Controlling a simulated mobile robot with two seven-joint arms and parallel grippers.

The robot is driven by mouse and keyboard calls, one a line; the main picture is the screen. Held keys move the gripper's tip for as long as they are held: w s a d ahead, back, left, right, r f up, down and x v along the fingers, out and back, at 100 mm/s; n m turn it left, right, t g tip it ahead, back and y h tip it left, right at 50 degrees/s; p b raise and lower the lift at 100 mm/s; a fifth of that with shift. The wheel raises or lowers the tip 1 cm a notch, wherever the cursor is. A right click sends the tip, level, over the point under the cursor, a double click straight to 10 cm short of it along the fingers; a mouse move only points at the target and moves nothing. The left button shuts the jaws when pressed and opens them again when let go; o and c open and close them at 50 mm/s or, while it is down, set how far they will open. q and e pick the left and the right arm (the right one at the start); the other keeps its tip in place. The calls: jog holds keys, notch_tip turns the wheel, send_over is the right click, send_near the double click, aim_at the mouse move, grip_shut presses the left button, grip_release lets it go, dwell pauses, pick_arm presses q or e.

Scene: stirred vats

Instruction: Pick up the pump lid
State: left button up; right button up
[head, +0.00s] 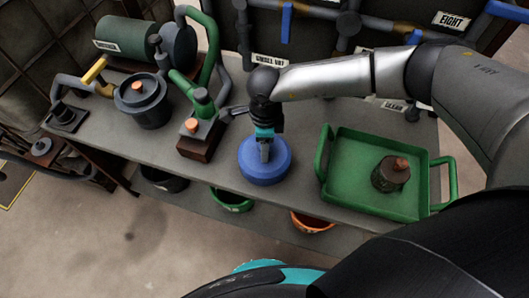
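I cannot tell for sure which piece is the pump lid. A round blue lid-like piece (282,168) lies on the grey bench, near its front edge. My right gripper (264,152) reaches in from the right and points down over the middle of this blue piece. Its fingers hide the centre, so I cannot tell whether they are open or closed on a knob there. A small green pump (203,104) on a brown block stands just left of the gripper, with an orange-topped part at its front. My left gripper is out of view.
A green tray (345,192) with handles stands at right, holding a dark orange-topped piece (390,175). A dark pot (143,104) and a green motor-like cylinder (125,38) are at left. Pipes run along the back. Buckets (231,200) sit below the bench.

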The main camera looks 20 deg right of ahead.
jog(key=shift+c, duration=0.2)
grip_shut()
jog(key=shift+r, duration=0.15)
